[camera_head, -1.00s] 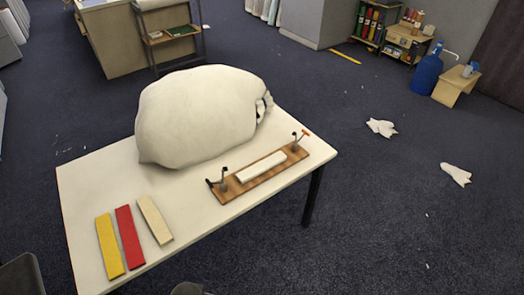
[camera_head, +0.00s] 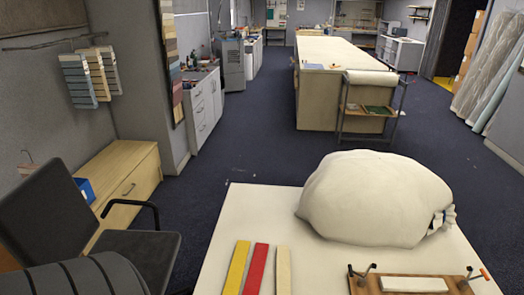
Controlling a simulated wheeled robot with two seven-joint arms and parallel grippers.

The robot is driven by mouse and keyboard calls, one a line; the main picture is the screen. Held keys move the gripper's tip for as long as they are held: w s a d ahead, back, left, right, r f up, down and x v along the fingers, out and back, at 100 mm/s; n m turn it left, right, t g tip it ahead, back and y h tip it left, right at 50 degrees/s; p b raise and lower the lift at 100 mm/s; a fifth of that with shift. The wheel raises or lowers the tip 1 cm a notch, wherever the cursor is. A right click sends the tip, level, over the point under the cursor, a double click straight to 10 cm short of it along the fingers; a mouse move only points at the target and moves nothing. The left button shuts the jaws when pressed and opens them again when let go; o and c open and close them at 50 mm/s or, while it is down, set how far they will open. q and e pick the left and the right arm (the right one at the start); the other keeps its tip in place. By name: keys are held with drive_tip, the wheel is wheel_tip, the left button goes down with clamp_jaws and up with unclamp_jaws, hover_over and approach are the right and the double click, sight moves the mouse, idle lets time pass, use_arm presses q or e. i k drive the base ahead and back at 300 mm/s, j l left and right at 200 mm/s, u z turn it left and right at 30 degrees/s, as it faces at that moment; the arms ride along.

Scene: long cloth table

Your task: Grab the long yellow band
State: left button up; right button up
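The long yellow band (camera_head: 236,269) lies flat on the white table (camera_head: 217,235), near its left edge. A red band (camera_head: 256,269) lies just to its right, and a cream band (camera_head: 283,271) lies to the right of that. The bands are apart from each other, and their near ends are cut off by the bottom of the view. Neither of my grippers shows in the head view.
A large white sack (camera_head: 372,198) stands on the table behind and right of the bands. A wooden board with clamps (camera_head: 375,286) lies at the right. A black chair (camera_head: 75,215) stands left of the table. Dark carpet (camera_head: 240,145) is open behind.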

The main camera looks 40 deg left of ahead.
sight(231, 287)
drive_tip(key=u, duration=1.55)
